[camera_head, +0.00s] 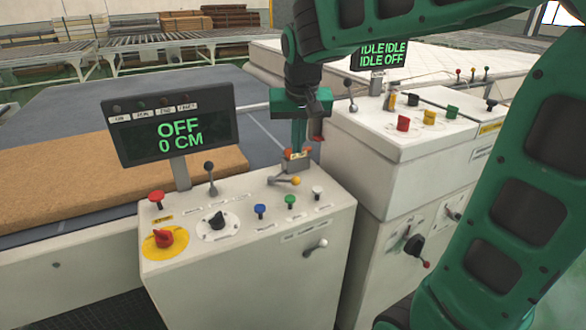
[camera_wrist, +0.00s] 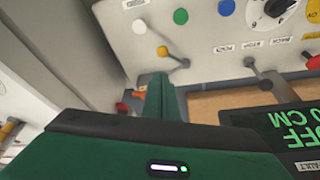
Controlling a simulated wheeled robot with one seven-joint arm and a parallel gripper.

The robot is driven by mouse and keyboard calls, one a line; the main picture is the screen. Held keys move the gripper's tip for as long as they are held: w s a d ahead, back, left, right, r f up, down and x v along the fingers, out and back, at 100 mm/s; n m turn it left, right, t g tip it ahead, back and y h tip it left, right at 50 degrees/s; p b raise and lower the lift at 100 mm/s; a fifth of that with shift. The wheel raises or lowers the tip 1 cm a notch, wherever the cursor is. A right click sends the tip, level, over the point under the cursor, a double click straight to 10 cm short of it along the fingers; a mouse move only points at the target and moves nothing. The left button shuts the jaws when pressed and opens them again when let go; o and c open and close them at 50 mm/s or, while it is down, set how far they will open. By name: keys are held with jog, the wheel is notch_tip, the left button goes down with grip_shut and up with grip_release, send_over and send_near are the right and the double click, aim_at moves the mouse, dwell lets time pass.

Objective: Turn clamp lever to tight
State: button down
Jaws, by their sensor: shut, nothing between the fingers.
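A small lever with a yellow knob (camera_head: 294,180) lies sideways on the top back edge of the white control console (camera_head: 250,285). It also shows in the wrist view, where the yellow knob (camera_wrist: 162,51) sits at the end of a grey arm. Another grey lever (camera_head: 316,245) is on the console's front face, under a label too small to read. I cannot tell which is the clamp lever. My gripper (camera_head: 298,145) is shut and empty, pointing down just behind the yellow-knobbed lever. Its fingers (camera_wrist: 155,93) appear close to that lever in the wrist view, with no clear contact.
A display (camera_head: 172,125) reading "OFF 0 CM" stands at the console's left. Red, blue, green and white knobs, a black dial (camera_head: 217,221) and an upright lever (camera_head: 210,178) crowd the top. A second console (camera_head: 375,150) stands right. A brown slab (camera_head: 60,185) lies behind left.

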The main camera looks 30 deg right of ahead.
jog(key=shift+w, duration=0.1)
jog(key=x, duration=1)
jog(key=shift+d, duration=0.1)
dwell(0.5)
